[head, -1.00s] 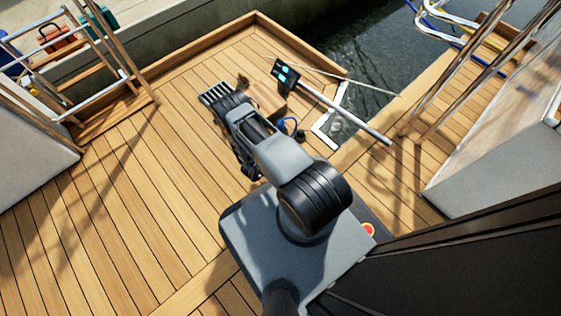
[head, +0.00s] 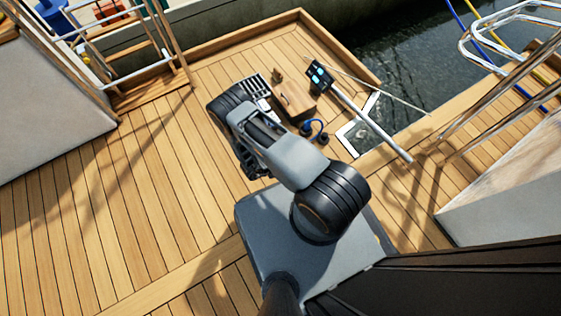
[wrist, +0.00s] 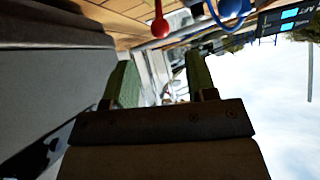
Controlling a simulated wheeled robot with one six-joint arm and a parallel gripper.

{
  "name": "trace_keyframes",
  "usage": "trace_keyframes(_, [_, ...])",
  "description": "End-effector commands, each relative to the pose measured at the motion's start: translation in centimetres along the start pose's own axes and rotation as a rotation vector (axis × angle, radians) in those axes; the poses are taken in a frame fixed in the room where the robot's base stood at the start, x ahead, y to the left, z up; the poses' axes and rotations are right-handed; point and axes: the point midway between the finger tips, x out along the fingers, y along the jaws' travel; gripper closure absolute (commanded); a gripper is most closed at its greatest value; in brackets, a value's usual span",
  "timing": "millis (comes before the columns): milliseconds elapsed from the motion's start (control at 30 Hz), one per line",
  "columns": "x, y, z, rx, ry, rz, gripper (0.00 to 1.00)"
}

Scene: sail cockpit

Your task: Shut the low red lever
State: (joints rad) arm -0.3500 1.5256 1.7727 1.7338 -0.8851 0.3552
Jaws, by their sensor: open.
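The red lever (wrist: 160,27) shows in the wrist view as a rod with a round red knob, near the top and just above the gap between my fingers. My gripper (wrist: 162,80) is open, with its two green-faced fingers apart and nothing held between them. The knob looks apart from both fingers. I cannot make out the red lever in the head view, where my arm covers part of the area. My fingers are not clear in the head view either.
A blue handle (wrist: 232,8) is right of the red lever; a blue part (head: 312,126) also shows by the wooden box (head: 296,98). A display (head: 318,76) sits on a pale pole (head: 370,125). Rails (head: 150,40) stand upper left. The left deck (head: 130,200) is clear.

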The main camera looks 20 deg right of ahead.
Motion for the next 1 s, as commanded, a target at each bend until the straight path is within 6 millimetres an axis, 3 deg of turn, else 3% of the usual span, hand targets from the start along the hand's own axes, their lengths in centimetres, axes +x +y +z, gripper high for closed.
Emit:
trace_keyframes(233, [-2.2, 0.0, 0.0, -0.001, 0.000, 0.000, 0.48])
trace_keyframes(900, [-2.5, 0.0, 0.0, 0.000, -0.001, 0.000, 0.48])
trace_keyframes(1000, [-3.3, -0.9, -0.4, 0.001, -0.025, -0.010, 0.48])
